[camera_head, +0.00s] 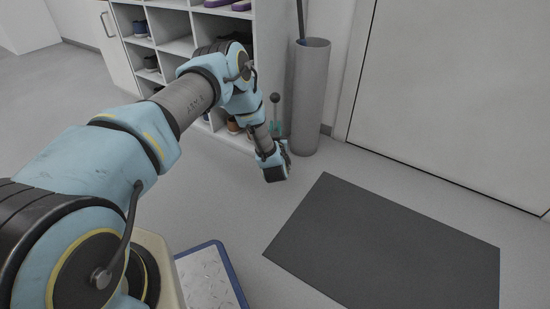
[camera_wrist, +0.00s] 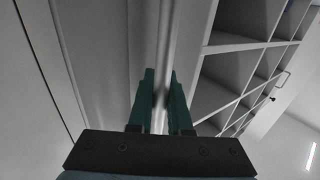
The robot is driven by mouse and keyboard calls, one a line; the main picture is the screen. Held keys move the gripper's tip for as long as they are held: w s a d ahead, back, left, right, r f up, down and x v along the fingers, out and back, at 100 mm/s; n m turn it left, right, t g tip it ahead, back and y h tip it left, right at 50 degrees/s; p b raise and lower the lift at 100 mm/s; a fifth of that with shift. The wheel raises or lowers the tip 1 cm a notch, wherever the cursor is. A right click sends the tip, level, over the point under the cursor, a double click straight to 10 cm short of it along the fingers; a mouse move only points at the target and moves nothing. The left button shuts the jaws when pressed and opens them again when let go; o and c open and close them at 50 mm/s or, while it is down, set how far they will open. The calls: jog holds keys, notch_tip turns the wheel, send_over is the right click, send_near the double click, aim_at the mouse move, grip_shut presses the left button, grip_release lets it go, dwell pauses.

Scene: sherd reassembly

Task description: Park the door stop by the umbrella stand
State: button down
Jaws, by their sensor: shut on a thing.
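The umbrella stand (camera_head: 309,105) is a tall grey cylinder against the wall, between the shelves and the door, with a dark umbrella shaft rising from it. My gripper (camera_head: 275,128) is low, just left of the stand, its green fingers partly hidden behind my wrist. The door stop's lower part is hidden. In the wrist view the green fingers (camera_wrist: 161,104) point away with a pale upright strip between them; I cannot tell what that strip is.
A white shelf unit (camera_head: 270,50) with shoes stands behind my gripper. A white door (camera_head: 460,100) is at the right. A dark mat (camera_head: 390,240) lies in front of it. A blue-edged tray (camera_head: 245,292) is near my base. The floor between is clear.

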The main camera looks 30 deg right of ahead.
notch_tip(320, 180, down, 8)
jog(key=b, duration=0.3)
jog(key=shift+w+r, duration=0.1)
jog(key=shift+r, duration=0.05)
jog(key=shift+f+b, duration=0.25)
jog(key=shift+b, duration=0.05)
jog(key=c, duration=0.8)
grip_release()
jog(key=shift+c, duration=0.2)
jog(key=shift+r, duration=0.25)
jog(key=p+v, duration=0.5)
jog(key=v, duration=0.7)
jog(key=shift+f, duration=0.1)
